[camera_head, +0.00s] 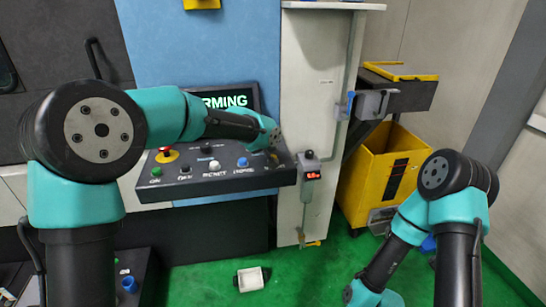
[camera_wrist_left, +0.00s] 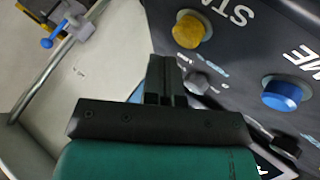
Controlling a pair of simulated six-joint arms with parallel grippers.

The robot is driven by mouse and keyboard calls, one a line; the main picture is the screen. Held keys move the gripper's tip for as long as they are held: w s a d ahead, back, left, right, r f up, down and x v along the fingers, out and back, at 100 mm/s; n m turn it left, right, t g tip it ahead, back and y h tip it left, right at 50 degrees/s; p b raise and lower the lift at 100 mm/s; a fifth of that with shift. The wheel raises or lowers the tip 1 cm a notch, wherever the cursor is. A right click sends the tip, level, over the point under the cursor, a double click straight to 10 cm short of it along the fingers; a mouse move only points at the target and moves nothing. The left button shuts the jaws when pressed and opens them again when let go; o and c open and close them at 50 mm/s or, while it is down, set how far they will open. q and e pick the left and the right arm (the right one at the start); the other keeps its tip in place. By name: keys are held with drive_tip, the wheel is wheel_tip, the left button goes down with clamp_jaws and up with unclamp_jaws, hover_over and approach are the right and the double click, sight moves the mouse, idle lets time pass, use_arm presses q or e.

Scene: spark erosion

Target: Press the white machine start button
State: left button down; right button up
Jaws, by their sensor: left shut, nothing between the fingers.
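The dark sloped control panel (camera_head: 230,185) carries a row of buttons. A white button (camera_head: 214,165) sits in the row between a black button (camera_head: 185,170) and a blue button (camera_head: 243,162). My left gripper (camera_head: 274,148) is over the panel's right end, right of the white and blue buttons. In the left wrist view its fingers (camera_wrist_left: 166,78) are shut and empty, with an amber button (camera_wrist_left: 192,30) and a blue button (camera_wrist_left: 284,94) to their right. Whether the fingers touch the panel cannot be told. The right gripper is out of view.
A red emergency stop (camera_head: 166,154) and green button (camera_head: 156,172) are at the panel's left. A screen (camera_head: 232,100) stands behind, partly hidden by my left arm. A white post (camera_head: 318,90) and yellow bin (camera_head: 370,175) are to the right.

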use_arm(q)
drive_tip(key=shift+r, duration=2.5)
